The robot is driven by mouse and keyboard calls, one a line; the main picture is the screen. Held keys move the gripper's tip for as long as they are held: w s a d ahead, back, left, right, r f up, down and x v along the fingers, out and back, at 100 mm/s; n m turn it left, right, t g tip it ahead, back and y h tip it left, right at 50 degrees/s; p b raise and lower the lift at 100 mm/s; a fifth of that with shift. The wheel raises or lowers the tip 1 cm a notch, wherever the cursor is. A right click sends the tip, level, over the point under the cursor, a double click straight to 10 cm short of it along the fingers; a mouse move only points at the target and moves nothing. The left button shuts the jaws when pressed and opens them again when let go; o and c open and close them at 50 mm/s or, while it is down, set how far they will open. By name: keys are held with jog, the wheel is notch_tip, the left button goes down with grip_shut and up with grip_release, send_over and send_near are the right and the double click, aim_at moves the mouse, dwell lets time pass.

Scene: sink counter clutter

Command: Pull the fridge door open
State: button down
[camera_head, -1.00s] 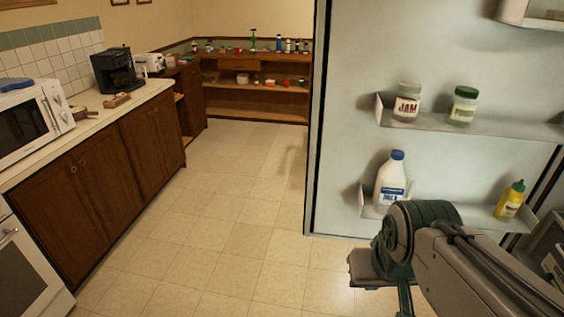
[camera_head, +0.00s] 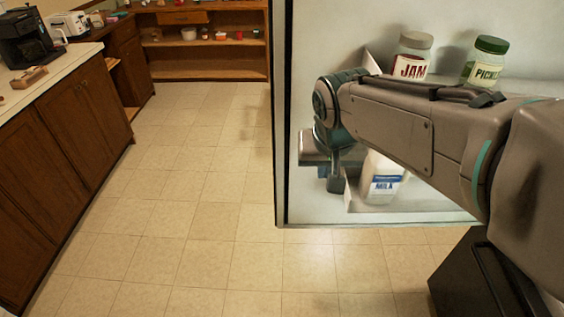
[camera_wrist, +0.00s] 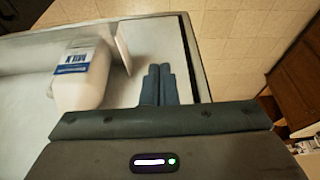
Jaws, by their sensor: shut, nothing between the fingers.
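The fridge door (camera_head: 310,50) stands open, with its pale inner face and shelves towards me in the head view. Its free edge runs down the left side. A white milk bottle (camera_head: 384,188) stands on the lower door shelf, partly hidden behind my arm. My gripper (camera_head: 337,184) is in front of the door's inner face, left of the milk. In the wrist view, my gripper (camera_wrist: 158,84) has its fingers together and empty, beside the milk bottle (camera_wrist: 84,75) and near the door's edge (camera_wrist: 195,60). I cannot tell whether it touches the door.
A jam jar (camera_head: 411,58) and a pickle jar (camera_head: 485,62) stand on the upper door shelf. A wooden counter (camera_head: 75,125) with a coffee machine (camera_head: 28,38) lies at left. Open shelves (camera_head: 205,60) stand at the back. The tiled floor (camera_head: 190,200) between is clear.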

aim_at(280, 165)
jog(key=w+a+f+b, duration=0.3)
jog(key=w+a+f, duration=0.1)
jog(key=w+a, duration=0.4)
jog(key=p+x, duration=0.1)
jog(key=x, duration=0.2)
jog(key=w+x, duration=0.1)
jog(key=x, duration=0.2)
jog(key=p+x, duration=0.1)
jog(key=x, duration=0.2)
jog(key=shift+w+a+r+p, duration=0.1)
jog(key=shift+w+a+p, duration=0.25)
jog(key=shift+w, duration=0.85)
